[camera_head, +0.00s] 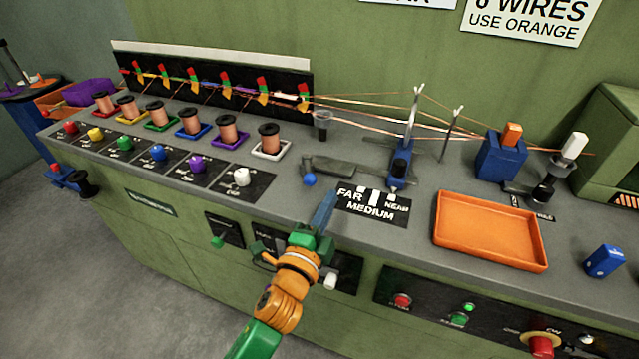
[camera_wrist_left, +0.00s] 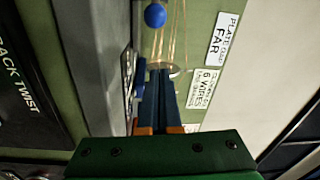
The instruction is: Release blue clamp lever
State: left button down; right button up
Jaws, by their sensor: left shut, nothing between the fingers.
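The clamp lever is a dark grey bar (camera_head: 330,167) with a round blue knob (camera_head: 309,180), lying low over the bench top in the head view. The blue knob also shows near the top of the left wrist view (camera_wrist_left: 155,16). My left gripper (camera_head: 328,196) has its blue fingers together and empty. It is at the bench's front edge, in front of and slightly right of the knob, apart from it. In the left wrist view its fingertips (camera_wrist_left: 160,73) point toward the knob with a gap between. My right gripper is not in view.
A blue upright guide (camera_head: 403,150) with wires stands right of the lever, behind the FAR/NEAR/MEDIUM plate (camera_head: 372,206). Copper spools (camera_head: 269,138) line the left. An orange tray (camera_head: 490,232) and a blue block (camera_head: 604,261) lie right. Wires stretch above the bench's back.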

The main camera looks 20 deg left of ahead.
aim_at(308, 171)
pick_arm(q)
jog(key=w, duration=0.6)
jog(key=shift+d+r, duration=0.1)
jog(key=shift+r, duration=0.15)
jog(key=a, duration=0.1)
jog(key=s+a, duration=0.1)
jog(key=a+f+p, duration=0.1)
jog(key=a, duration=0.1)
jog(key=shift+s, duration=0.25)
jog(key=shift+d, duration=0.1)
jog(key=shift+s+a+m+h+p, duration=0.2)
jog(key=shift+a+m+h+p, duration=0.25)
jog(key=shift+h, duration=0.35)
